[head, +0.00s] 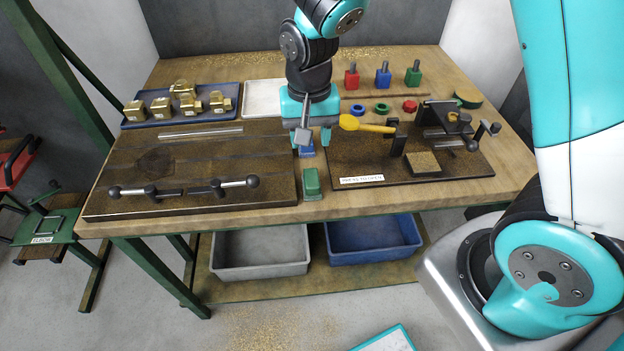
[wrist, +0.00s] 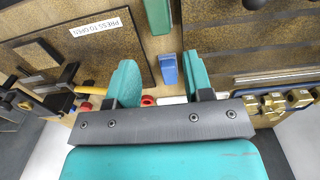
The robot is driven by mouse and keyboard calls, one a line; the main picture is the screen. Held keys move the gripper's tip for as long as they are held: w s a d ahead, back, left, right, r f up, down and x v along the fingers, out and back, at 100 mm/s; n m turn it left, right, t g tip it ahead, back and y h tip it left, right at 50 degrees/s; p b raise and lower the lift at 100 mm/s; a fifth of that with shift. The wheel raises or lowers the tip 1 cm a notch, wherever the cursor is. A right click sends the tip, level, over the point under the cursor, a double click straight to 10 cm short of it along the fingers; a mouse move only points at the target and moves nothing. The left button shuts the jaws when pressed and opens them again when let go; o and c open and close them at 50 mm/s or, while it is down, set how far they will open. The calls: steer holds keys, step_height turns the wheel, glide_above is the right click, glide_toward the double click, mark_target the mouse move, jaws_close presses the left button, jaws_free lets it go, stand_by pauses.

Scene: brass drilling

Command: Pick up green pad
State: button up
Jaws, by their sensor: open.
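The green pad (head: 312,183) is a small oblong block on the wooden table near its front edge, between the two dark boards. It also shows at the top edge of the wrist view (wrist: 158,14), partly cut off. My gripper (head: 311,144) is open, pointing down over the table, behind the green pad and apart from it. A blue pad (head: 307,151) lies below the jaws, partly hidden by them. In the wrist view the blue pad (wrist: 167,69) appears between the two teal fingers (wrist: 160,72), with nothing gripped.
The left board (head: 220,162) carries bar handles and a metal rod. The right board (head: 375,168) holds a yellow-handled clamp (head: 365,125) and a vise-like fixture (head: 450,125). Brass parts sit in a blue tray (head: 133,123). Coloured knobs and rings stand at the back right.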

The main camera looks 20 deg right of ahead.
mark_target(312, 177)
step_height(312, 177, down, 7)
steer(key=shift+r+p, duration=0.1)
steer(key=shift+p, duration=0.25)
steer(key=shift+s+d+f+p, duration=0.15)
steer(key=shift+f+p, duration=0.6)
steer(key=shift+f, duration=1.95)
steer(key=shift+c, duration=0.5)
steer(key=c, duration=0.6)
